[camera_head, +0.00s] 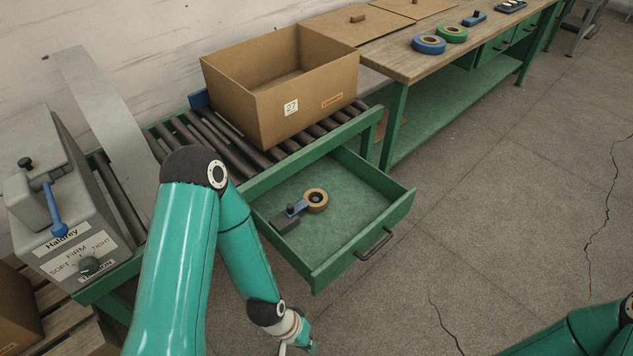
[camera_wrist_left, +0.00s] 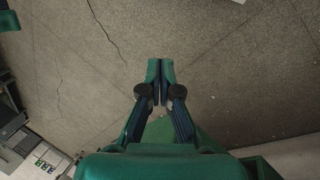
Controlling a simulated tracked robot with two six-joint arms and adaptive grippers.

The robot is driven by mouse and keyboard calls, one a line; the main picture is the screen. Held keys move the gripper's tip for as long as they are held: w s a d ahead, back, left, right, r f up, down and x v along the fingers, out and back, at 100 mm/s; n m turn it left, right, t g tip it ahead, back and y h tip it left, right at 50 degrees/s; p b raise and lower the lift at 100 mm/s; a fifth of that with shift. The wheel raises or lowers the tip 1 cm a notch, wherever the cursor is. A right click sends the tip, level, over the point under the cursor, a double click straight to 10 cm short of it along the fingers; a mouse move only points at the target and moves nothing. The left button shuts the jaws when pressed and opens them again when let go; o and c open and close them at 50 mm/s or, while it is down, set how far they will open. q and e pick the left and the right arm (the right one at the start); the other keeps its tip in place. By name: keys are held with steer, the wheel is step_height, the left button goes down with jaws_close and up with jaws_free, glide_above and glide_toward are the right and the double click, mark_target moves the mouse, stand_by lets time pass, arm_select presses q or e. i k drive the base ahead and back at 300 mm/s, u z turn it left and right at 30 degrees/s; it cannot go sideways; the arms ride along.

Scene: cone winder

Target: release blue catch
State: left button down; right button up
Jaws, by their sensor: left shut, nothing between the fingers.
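A blue lever-like catch (camera_head: 56,213) with a rounded end hangs on the grey machine (camera_head: 77,224) at the left in the head view.
An open green drawer (camera_head: 362,243) holds a tape roll (camera_head: 316,200) and a small tape dispenser (camera_head: 286,219). A cardboard box (camera_head: 285,87) sits on the rollers (camera_head: 186,131). A workbench (camera_head: 390,60) carries blue and green rolls. Floor at right is clear.

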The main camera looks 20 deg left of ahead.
mark_target(291, 211)
steer(key=u, duration=0.05)
steer(key=i, duration=1.25)
